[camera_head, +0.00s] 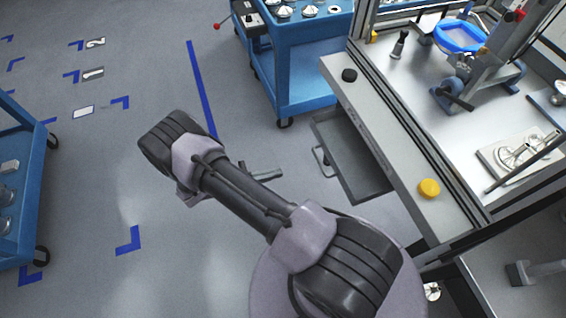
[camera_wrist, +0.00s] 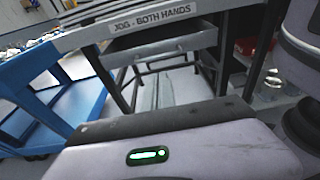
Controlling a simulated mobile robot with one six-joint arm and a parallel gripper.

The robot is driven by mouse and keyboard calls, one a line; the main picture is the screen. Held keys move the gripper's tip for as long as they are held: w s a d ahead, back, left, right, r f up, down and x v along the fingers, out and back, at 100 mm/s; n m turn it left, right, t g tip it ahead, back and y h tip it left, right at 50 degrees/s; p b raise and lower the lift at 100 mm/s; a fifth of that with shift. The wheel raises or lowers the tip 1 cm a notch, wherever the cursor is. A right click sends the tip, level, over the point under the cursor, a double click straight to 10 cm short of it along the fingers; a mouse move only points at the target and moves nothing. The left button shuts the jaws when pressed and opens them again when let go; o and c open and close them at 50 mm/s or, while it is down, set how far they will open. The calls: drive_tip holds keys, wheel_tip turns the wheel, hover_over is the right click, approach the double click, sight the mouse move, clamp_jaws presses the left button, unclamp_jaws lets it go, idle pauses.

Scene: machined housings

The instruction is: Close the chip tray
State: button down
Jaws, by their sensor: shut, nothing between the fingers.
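The chip tray (camera_head: 352,160) is a shallow dark grey drawer. In the head view it sticks out from under the workbench's front edge, pulled open, with a bar handle (camera_head: 322,161) on its outer end. In the wrist view, the tray's grey front (camera_wrist: 185,43) shows beneath the labelled bench edge. My gripper (camera_head: 268,172) is partly hidden behind my forearm. It is shut and empty, low to the left of the tray handle, with a gap between them. The fingertips do not show clearly in the wrist view.
The workbench front rail (camera_head: 395,135) carries a black button (camera_head: 349,75) and a yellow button (camera_head: 429,188). A blue cart (camera_head: 290,75) stands just beyond the tray. Another blue cart (camera_head: 22,190) is at far left. The floor between them is open.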

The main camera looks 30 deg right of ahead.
drive_tip(key=b+x, duration=0.2)
drive_tip(key=x, duration=1.1)
drive_tip(key=shift+s, duration=0.15)
drive_tip(key=shift+d, duration=0.1)
